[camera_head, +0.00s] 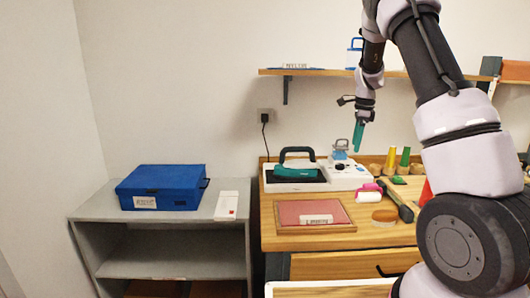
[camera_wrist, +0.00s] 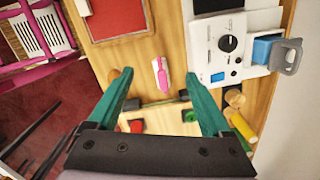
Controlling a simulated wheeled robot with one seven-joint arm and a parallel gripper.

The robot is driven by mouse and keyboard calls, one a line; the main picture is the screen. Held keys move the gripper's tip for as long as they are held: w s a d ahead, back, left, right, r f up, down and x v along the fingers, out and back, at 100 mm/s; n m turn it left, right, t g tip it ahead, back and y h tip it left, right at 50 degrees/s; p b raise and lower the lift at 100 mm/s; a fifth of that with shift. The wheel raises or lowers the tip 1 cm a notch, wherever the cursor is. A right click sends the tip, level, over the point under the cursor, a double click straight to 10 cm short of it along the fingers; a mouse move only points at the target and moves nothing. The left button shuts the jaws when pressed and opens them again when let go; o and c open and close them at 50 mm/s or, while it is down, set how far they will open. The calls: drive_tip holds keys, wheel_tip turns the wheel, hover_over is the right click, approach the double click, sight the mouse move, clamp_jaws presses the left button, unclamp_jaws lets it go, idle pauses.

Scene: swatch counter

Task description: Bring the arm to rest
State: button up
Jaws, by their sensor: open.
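My gripper (camera_head: 358,135) hangs above the back of the wooden counter (camera_head: 270,230), with its teal fingers pointing down. In the wrist view my gripper (camera_wrist: 160,78) has its two teal fingers spread wide apart, with nothing held between them. A pink-handled tool (camera_wrist: 162,78) shows in the gap, lying on the counter well below the fingertips. My arm reaches in from the right side of the head view.
A white device with a black handle (camera_head: 296,152) and a control box (camera_head: 345,175) stand at the counter's back. A shelf (camera_head: 330,72) runs behind. A blue case (camera_head: 163,187) sits left.

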drive_tip(key=s+a+r+n+t+y, duration=0.15)
drive_tip(key=s+r+n, duration=0.25)
drive_tip(key=s+r, duration=0.45)
drive_tip(key=s+a+r+n+t+y, duration=0.1)
drive_tip(key=s+a+r+n+t, duration=0.2)
drive_tip(key=s+r, duration=0.55)
drive_tip(key=s+a+r+n+t, duration=0.1)
drive_tip(key=s+n, duration=0.3)
drive_tip(key=s, duration=0.5)
drive_tip(key=s+a+r+n+t+h, duration=0.1)
drive_tip(key=s+a+r+n, duration=0.1)
drive_tip(key=s+n, duration=0.3)
drive_tip(key=s+a, duration=0.1)
drive_tip(key=s, duration=0.3)
drive_tip(key=shift+r+n, duration=0.2)
drive_tip(key=shift+n, duration=0.1)
drive_tip(key=shift+s, duration=0.1)
